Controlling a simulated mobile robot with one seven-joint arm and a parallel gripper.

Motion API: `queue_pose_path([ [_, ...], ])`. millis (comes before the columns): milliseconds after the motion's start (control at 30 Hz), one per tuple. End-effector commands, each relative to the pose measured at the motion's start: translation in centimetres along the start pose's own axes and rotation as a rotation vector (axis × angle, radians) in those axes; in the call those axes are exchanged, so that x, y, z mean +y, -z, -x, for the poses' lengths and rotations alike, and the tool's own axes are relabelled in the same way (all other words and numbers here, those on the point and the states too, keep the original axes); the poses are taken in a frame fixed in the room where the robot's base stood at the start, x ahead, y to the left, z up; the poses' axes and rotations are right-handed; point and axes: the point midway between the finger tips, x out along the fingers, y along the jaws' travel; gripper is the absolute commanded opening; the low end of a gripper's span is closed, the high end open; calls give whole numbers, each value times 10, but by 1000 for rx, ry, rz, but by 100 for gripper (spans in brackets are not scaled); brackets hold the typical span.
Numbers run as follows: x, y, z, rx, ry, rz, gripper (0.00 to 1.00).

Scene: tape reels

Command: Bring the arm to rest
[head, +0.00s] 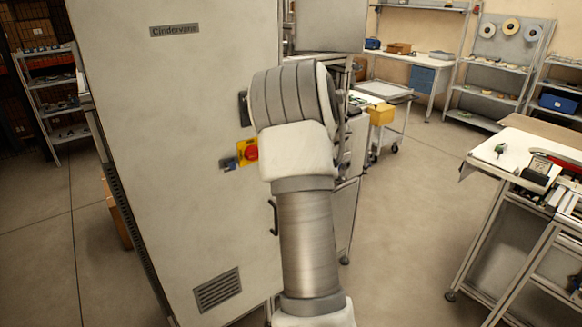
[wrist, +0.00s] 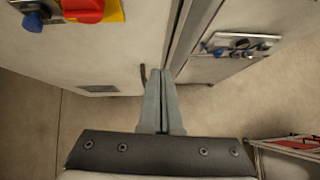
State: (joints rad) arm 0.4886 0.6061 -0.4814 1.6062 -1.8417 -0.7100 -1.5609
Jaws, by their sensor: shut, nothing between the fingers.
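My gripper (wrist: 162,75) shows in the wrist view with its two grey fingers together and nothing between them. It points toward the lower part of a pale cabinet and the floor. In the head view my arm rises in front of the cabinet and hides my gripper.
A tall pale cabinet (head: 180,120) with a red knob (head: 251,149) stands close by on the left. A workbench (head: 535,145) is at the right. A cart with a yellow bin (head: 381,113) and shelves (head: 492,75) are further back. Floor (head: 400,220) is clear between cabinet and workbench.

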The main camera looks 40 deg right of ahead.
Motion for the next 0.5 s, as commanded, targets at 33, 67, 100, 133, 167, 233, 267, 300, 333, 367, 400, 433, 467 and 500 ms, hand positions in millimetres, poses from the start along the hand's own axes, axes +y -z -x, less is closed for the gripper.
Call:
queue_pose_path([
  [33, -1, 0, 8, -1, 1, 0, 0],
  [67, -1, 0, 12, -1, 1, 1, 0],
  [100, -1, 0, 17, -1, 0, 1, 0],
  [133, -2, 0, 20, -1, 0, 1, 0],
  [167, -2, 0, 22, 0, 0, 1, 0],
  [233, -2, 0, 27, 0, 0, 1, 0],
  [267, -2, 0, 28, 0, 0, 1, 0],
  [300, -2, 0, 29, 1, 0, 1, 0],
  [333, -2, 0, 29, 1, 0, 1, 0],
  [367, -2, 0, 30, 1, 0, 0, 0],
  [400, -2, 1, 30, 1, 0, 0, 0],
  [433, -2, 1, 30, 1, 0, 0, 0],
  [467, -2, 1, 30, 1, 0, 0, 0],
  [500, -2, 0, 30, 1, 0, 0, 0],
])
